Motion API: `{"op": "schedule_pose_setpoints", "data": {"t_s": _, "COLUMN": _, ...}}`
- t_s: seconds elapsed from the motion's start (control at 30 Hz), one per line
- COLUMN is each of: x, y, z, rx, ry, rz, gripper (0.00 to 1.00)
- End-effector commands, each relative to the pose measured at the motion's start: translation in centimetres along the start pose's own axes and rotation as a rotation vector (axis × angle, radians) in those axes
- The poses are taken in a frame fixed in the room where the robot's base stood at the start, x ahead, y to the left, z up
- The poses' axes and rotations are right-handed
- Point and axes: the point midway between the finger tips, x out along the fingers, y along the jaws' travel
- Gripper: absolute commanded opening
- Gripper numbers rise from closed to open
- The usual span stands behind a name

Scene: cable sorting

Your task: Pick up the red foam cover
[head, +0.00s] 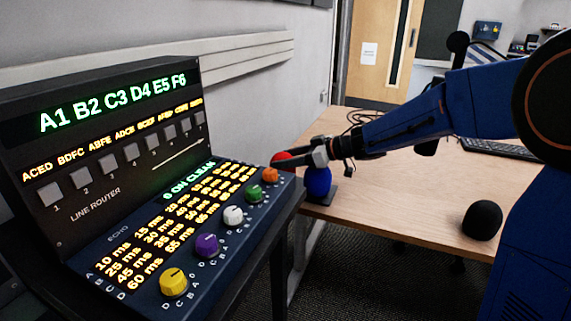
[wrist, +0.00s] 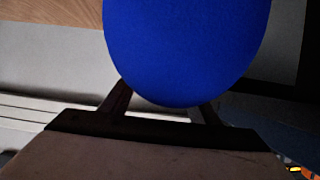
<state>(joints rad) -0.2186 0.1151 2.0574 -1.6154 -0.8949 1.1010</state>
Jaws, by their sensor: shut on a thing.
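The red foam cover (head: 283,157) is a small round red shape in the head view, at the table's near left corner, partly hidden by a dark finger. My gripper (head: 280,163) reaches left to it and is shut on it. A blue foam cover (head: 318,181) sits just below and right of the fingers, on a dark base. In the wrist view the blue cover (wrist: 187,50) fills the upper middle and hides the fingertips; the red cover does not show there.
A console with lit text and coloured knobs (head: 173,281) stands at left, close to my fingertips. A black foam ball (head: 482,220) lies on the wooden table (head: 410,200) at right. A keyboard (head: 497,149) and cables (head: 365,118) are farther back. The table's middle is clear.

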Motion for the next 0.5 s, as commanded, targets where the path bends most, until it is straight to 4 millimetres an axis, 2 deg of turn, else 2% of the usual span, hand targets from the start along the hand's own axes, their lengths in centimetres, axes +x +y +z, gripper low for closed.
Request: {"op": "schedule_pose_setpoints", "data": {"t_s": 0.5, "x": -4.5, "y": 0.0, "z": -10.8, "rx": -0.004, "ry": 0.002, "rz": 0.001, "gripper": 0.35}}
